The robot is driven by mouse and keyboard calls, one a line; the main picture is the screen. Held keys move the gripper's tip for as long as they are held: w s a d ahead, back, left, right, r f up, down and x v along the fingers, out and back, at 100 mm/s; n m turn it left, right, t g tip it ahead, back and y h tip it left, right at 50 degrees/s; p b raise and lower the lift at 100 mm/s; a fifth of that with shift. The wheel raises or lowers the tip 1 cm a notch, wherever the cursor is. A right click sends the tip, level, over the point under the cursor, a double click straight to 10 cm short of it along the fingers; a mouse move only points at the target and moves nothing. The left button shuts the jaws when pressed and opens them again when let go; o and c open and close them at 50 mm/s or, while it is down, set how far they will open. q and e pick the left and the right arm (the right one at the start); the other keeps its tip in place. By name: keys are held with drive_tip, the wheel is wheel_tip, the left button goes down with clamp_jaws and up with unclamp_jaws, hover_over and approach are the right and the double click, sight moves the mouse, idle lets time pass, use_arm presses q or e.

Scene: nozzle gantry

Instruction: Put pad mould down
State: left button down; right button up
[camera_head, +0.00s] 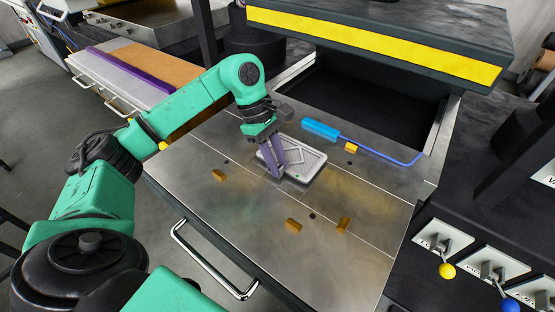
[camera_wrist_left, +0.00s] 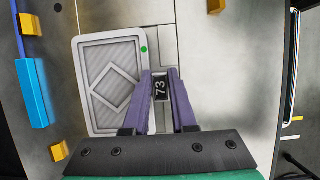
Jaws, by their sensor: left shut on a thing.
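The pad mould (camera_head: 304,158) is a pale grey rounded plate with a raised rim, a ribbed face and a diamond outline. In the left wrist view the pad mould (camera_wrist_left: 103,107) shows a green dot at one corner and a dark tab marked 73 on one side. My left gripper (camera_head: 281,174) has its purple fingers shut on that tab; the fingers (camera_wrist_left: 161,88) also show in the left wrist view. The mould lies flat, at or just above the steel table (camera_head: 250,220); I cannot tell whether it touches. My right gripper is not in view.
Several small amber blocks (camera_head: 293,225) sit on the table around the mould. A blue-handled tool (camera_head: 320,129) with a blue cord lies behind it. A dark recess (camera_head: 370,103) under a yellow-striped beam (camera_head: 375,40) is at the back. Levers with coloured knobs (camera_head: 447,271) stand at the right.

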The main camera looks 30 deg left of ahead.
use_arm(q)
drive_tip(key=shift+w+f, duration=0.15)
drive_tip(key=shift+f+b, duration=0.25)
drive_tip(key=shift+b, duration=0.05)
drive_tip(key=c, duration=0.7)
unclamp_jaws()
drive_tip(key=shift+r, duration=0.1)
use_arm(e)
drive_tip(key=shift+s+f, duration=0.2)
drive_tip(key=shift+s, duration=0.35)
use_arm(q)
drive_tip(key=shift+r+p, duration=0.3)
drive_tip(key=shift+p, duration=0.1)
drive_tip(key=shift+w+a+r+b, duration=0.1)
drive_tip(key=shift+a+r+b, duration=0.1)
drive_tip(key=shift+r+b, duration=0.15)
drive_tip(key=v, duration=1.1)
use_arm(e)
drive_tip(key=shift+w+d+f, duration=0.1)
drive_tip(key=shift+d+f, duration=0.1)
